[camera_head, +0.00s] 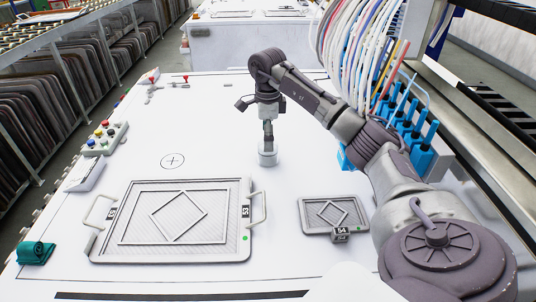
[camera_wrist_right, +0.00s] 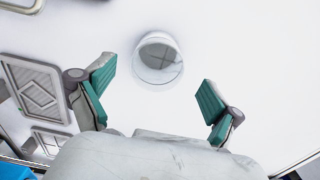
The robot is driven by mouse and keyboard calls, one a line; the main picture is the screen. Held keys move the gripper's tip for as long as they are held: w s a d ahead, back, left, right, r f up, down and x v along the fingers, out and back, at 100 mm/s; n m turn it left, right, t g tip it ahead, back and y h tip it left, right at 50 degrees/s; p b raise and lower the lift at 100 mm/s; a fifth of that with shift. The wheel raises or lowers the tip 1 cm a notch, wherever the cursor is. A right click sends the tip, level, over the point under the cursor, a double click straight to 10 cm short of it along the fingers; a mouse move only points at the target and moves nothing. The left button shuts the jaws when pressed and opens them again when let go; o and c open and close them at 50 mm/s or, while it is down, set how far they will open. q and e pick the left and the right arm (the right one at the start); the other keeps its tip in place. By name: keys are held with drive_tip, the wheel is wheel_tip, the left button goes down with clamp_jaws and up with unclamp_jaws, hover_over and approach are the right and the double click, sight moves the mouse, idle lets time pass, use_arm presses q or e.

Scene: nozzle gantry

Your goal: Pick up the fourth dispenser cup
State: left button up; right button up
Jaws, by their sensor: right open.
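A small pale dispenser cup (camera_head: 267,158) stands upright on the white table in the head view, near the middle. In the right wrist view the cup (camera_wrist_right: 158,60) is round with a grey inside, and nothing shows in it clearly. My right gripper (camera_head: 267,137) comes down from above close over the cup; the fingers are small in the head view. In the right wrist view my right gripper (camera_wrist_right: 157,82) is open, its teal pads apart. The cup lies ahead between the fingertips, with gaps on both sides. My left gripper is not in view.
A large framed tray marked 53 (camera_head: 242,190) lies front left, and a smaller tray marked 54 (camera_head: 305,215) lies right of it. Blue nozzles (camera_head: 425,158) with many hoses stand at right. A button box (camera_head: 105,138) sits at the left edge. White table around the cup is clear.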

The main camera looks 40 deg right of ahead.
wheel_tip(320, 180, down, 6)
drive_tip(key=shift+s+a+r+p, duration=0.1)
drive_tip(key=shift+p, duration=0.35)
drive_tip(key=c, duration=1)
